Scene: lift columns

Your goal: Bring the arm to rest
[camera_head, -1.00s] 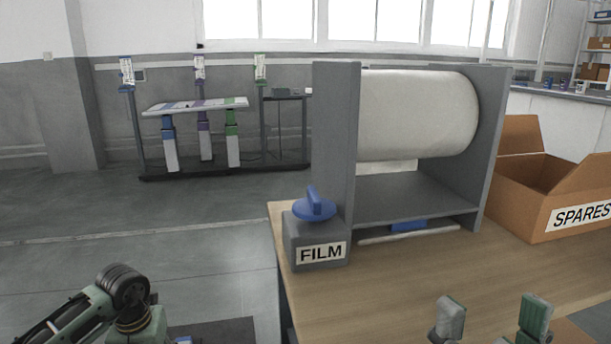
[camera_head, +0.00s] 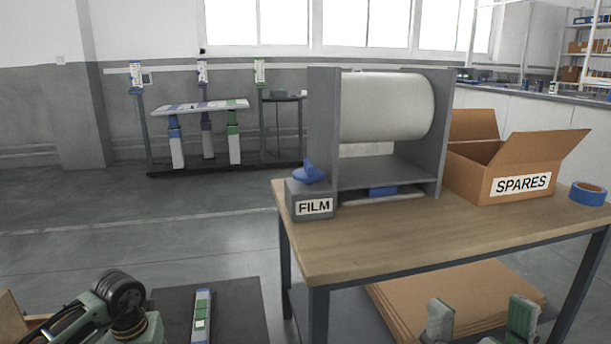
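My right gripper (camera_head: 480,322) shows at the bottom right, its two fingertips apart with nothing between them. It appears in front of the table's lower shelf. My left arm comes in at the bottom left as green and black links; its gripper is outside the view. The wooden table (camera_head: 420,231) carries a grey film stand with a white roll (camera_head: 388,106) and a grey FILM box (camera_head: 313,206) with a blue knob (camera_head: 309,172).
An open SPARES carton (camera_head: 520,184) and blue tape (camera_head: 588,193) are on the table's right side. Flat cardboard (camera_head: 400,308) lies beneath it. A dark mat (camera_head: 244,310) with a white, blue and green column (camera_head: 201,312) is bottom left. Lift columns (camera_head: 205,146) stand behind.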

